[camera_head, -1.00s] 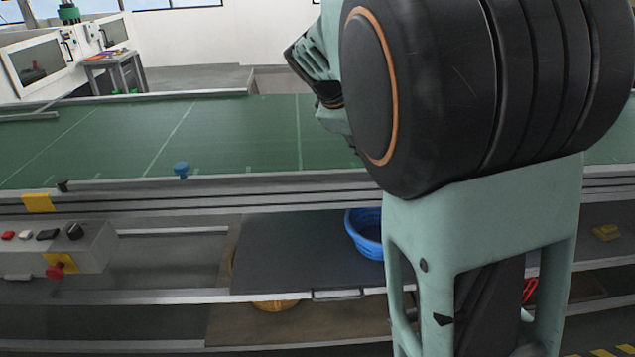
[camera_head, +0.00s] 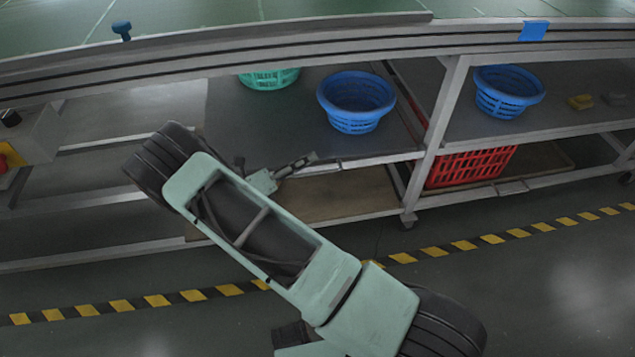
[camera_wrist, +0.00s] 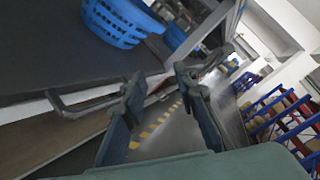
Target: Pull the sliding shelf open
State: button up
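The sliding shelf (camera_head: 300,125) is a dark grey board under the conveyor, with a light front edge. It also shows in the wrist view (camera_wrist: 45,50). Its grey bar handle (camera_wrist: 82,103) sits on the front edge, left of my gripper's left finger in the wrist view. My gripper (camera_wrist: 158,75) is open, with a clear gap between its two fingers and nothing seen between them. In the head view my gripper (camera_head: 312,158) is at the shelf's front edge, and the handle is hard to make out there. I cannot tell whether the left finger touches the handle.
A blue basket (camera_head: 356,103) and a green basket (camera_head: 268,79) stand on the shelf. Another blue basket (camera_head: 506,92) is beyond the metal post (camera_head: 441,125), above a red crate (camera_head: 470,167). A lower board (camera_head: 340,194) lies beneath. The floor in front has a yellow-black stripe.

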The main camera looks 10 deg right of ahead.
aim_at(316, 174)
jog(key=s+a+f+n+t+y+b, duration=0.1)
jog(key=a+f+n+t, duration=0.1)
jog(key=f+n+t, duration=0.3)
jog(key=s+a+f+n+b, duration=0.1)
jog(key=s+f+n+b, duration=0.15)
jog(key=f, duration=0.45)
jog(key=shift+n, duration=0.45)
jog(key=x, duration=0.7)
jog(key=w+x, duration=0.1)
jog(key=x, duration=0.3)
jog(key=shift+a+f+b, duration=0.2)
jog(key=shift+a+b, duration=0.15)
jog(key=shift+c, duration=0.7)
grip_shut()
